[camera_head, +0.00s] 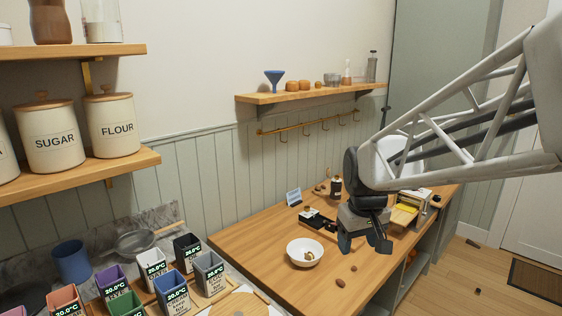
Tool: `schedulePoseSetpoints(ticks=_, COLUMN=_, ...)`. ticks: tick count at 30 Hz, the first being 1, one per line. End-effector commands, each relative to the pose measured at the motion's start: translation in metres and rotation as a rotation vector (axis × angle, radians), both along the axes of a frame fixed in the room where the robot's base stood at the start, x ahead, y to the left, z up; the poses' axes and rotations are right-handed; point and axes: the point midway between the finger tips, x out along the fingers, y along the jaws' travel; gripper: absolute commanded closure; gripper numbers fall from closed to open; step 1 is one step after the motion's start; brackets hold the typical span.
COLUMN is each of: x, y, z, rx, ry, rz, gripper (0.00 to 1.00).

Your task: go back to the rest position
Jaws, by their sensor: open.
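My gripper (364,243) hangs at the end of my arm, pointing down over the right part of the wooden counter (262,236). Its two dark fingers are apart, with nothing visible between them. A white bowl (292,252) with a small brownish item in it stands on the counter to the left of my gripper. Two small brown pieces (340,282) lie on the counter in front of it. No rattan basket can be made out.
A small black device (316,219), a dark bottle (336,187) and a yellow-topped box (404,214) stand behind my gripper. Several labelled bins (172,291) fill the lower left. A wall shelf (310,93) with hooks hangs above. The air left of my arm is free.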

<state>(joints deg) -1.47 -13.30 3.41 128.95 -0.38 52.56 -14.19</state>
Motion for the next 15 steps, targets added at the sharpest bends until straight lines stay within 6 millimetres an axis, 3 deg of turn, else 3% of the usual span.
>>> schedulePoseSetpoints(ticks=15, x=-0.112, y=-0.01, z=0.003, rx=0.022, ry=-0.047, rz=-0.147, gripper=0.37)
